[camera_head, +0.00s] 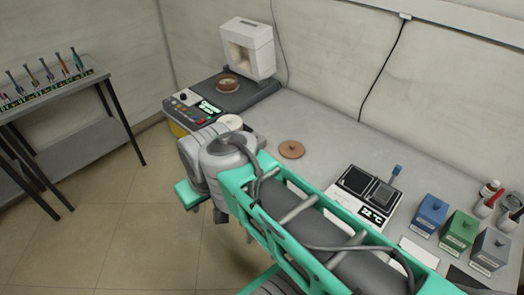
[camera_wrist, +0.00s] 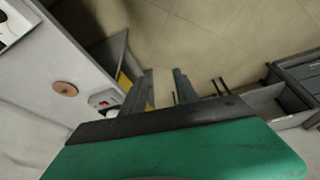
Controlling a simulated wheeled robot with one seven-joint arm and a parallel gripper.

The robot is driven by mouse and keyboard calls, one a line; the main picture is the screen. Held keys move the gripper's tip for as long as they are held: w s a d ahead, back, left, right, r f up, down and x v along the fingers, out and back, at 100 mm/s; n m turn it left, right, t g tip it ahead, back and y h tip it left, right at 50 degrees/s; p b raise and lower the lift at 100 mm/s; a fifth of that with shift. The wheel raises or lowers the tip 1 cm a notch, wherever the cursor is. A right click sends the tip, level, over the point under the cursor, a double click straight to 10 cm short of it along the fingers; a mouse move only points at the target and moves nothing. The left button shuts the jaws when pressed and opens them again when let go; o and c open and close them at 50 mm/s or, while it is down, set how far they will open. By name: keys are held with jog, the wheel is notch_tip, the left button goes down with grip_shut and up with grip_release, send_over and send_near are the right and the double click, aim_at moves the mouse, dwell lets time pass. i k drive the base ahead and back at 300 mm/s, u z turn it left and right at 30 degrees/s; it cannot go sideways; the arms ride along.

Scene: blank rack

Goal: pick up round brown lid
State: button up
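The round brown lid (camera_head: 291,150) lies flat on the grey bench, with a small knob on top. It also shows at the left in the wrist view (camera_wrist: 65,88). My gripper (camera_wrist: 165,88) points down past the bench edge, over the floor side. Its two grey fingers stand apart with nothing between them. It is off to the side of the lid and not touching it. In the head view my arm hides most of the gripper.
A device with a dark plate carries a brown round dish (camera_head: 228,85) at the back left. A scale-like device (camera_head: 364,195) and blue, green and grey boxes (camera_head: 429,213) stand to the right. A pipette rack (camera_head: 45,85) stands far left. Bench around the lid is clear.

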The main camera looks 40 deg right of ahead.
aim_at(290, 149)
jog(key=i, duration=1)
